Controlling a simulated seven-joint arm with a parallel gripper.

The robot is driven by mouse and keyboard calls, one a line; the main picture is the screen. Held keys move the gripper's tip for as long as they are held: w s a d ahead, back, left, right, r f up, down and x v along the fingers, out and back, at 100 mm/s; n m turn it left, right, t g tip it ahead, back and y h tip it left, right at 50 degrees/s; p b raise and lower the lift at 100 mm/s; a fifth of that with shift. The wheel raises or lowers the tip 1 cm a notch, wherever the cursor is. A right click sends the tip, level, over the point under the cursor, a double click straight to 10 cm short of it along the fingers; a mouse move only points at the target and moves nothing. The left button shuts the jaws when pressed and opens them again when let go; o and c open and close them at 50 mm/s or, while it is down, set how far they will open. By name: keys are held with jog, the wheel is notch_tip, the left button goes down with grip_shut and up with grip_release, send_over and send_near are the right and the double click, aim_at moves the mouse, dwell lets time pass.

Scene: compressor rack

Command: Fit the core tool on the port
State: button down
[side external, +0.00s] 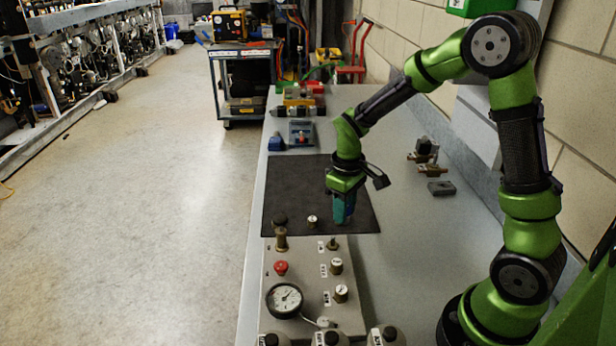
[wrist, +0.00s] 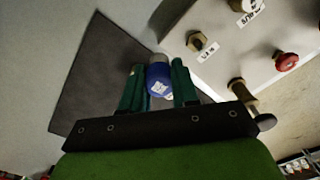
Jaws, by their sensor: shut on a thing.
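My gripper (side external: 343,212) has green fingers and is shut on a blue cylindrical core tool with a grey end, which shows between the fingers in the wrist view (wrist: 158,78). In the side view the fingers hide most of the tool. The gripper is above the near right part of the black mat, close to the grey panel (side external: 302,258). A small bare brass port (side external: 332,243) stands on the panel's far edge by a label, and it also shows in the wrist view (wrist: 198,42). The tool is apart from this port.
A brass valve with a dark knob (side external: 281,238), a red knob (side external: 281,268), a pressure gauge (side external: 285,299) and brass fittings (side external: 336,266) crowd the panel. Loose fittings (side external: 427,152) lie by the wall.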

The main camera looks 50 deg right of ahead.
jog(key=a+r, duration=0.2)
jog(key=a, duration=0.1)
jog(key=a+r, duration=0.1)
jog(key=a, duration=0.1)
jog(key=shift+s+r, duration=0.1)
jog(key=shift+s, duration=0.25)
jog(key=shift+s+a, duration=0.1)
jog(key=shift+f, duration=1.8)
jog(key=shift+f, duration=0.35)
jog(key=shift+f, duration=0.35)
jog(key=shift+f, duration=0.6)
jog(key=shift+c, duration=1.9)
grip_release()
